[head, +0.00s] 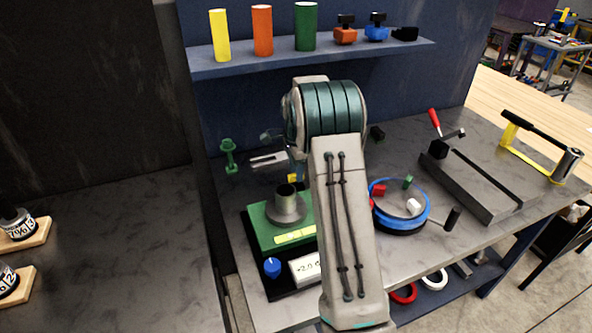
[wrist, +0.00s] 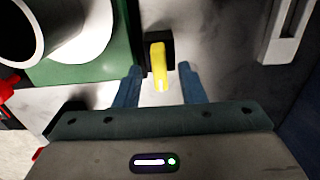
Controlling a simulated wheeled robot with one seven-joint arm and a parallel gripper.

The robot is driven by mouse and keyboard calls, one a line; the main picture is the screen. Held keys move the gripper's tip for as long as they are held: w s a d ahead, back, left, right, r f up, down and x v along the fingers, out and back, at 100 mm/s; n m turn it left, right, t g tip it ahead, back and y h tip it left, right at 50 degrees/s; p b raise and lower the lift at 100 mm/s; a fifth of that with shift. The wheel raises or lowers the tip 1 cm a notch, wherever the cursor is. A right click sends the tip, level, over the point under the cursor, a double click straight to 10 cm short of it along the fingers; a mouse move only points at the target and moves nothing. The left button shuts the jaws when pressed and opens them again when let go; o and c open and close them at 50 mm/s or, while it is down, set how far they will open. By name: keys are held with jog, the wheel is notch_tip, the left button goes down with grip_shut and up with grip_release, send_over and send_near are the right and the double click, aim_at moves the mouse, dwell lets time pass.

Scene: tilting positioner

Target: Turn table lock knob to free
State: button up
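A yellow knob (wrist: 158,65), long and narrow, sits on a black block (wrist: 162,42) beside the green positioner base (wrist: 112,66); I take it for the table lock knob. In the wrist view my gripper (wrist: 158,70) is open, with one blue finger on each side of the knob and a visible gap on both sides. In the head view a bit of yellow (head: 292,178) shows behind the green base (head: 262,232), and my arm hides most of the gripper. The grey cylindrical fixture (head: 287,207) stands upright on the base. No lock markings are readable.
A blue knob (head: 272,268) and a white display (head: 305,268) are at the base's front. A grey slotted piece (head: 268,160) and a green stand (head: 229,156) lie behind left. A blue-rimmed round tray (head: 424,217) is right of my arm. A shelf (head: 330,57) with cylinders hangs above.

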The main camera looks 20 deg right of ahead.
jog(key=shift+f, duration=0.55)
grip_shut()
